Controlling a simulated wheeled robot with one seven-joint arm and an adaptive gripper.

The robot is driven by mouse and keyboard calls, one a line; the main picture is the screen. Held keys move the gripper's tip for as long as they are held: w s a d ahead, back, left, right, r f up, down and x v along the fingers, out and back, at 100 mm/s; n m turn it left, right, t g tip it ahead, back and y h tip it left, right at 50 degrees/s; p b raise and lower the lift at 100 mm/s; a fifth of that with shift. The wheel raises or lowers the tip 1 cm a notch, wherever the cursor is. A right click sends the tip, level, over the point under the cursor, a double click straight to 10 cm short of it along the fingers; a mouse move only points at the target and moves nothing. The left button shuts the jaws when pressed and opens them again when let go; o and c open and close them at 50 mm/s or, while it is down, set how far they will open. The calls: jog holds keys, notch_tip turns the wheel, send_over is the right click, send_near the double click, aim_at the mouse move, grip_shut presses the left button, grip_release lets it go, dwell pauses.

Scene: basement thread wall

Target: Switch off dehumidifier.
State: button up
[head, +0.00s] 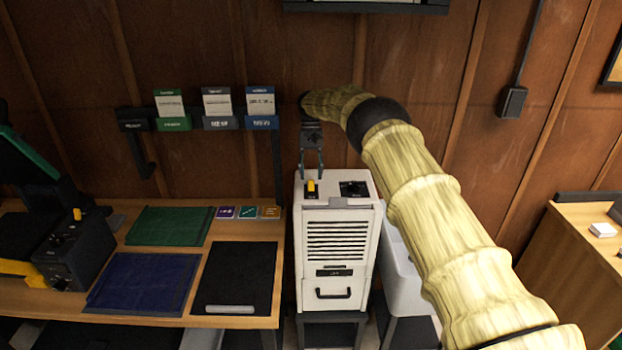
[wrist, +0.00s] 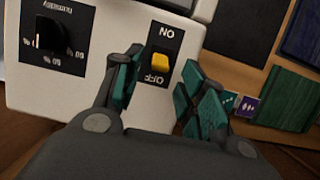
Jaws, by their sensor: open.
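The dehumidifier (head: 337,290) is a white box with dark front slats, standing against the wood wall. On its top is a black switch plate with a yellow switch (head: 311,186), left of a black dial (head: 353,188). In the wrist view the yellow switch (wrist: 160,66) sits between the upside-down words ON and OFF; I cannot tell surely which way it is set. My gripper (head: 312,170) is open and points down just above the switch. In the wrist view its teal-padded fingers (wrist: 157,82) stand either side of the switch plate, apart from the switch.
A wooden table (head: 235,252) to the left holds a green mat (head: 169,226), a blue mat (head: 143,283), a black mat (head: 236,275) and a dark machine (head: 75,250). Labelled card holders (head: 218,108) hang on the wall left of my gripper. A wooden cabinet (head: 570,255) stands right.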

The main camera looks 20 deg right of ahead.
jog(key=shift+v, duration=2.3)
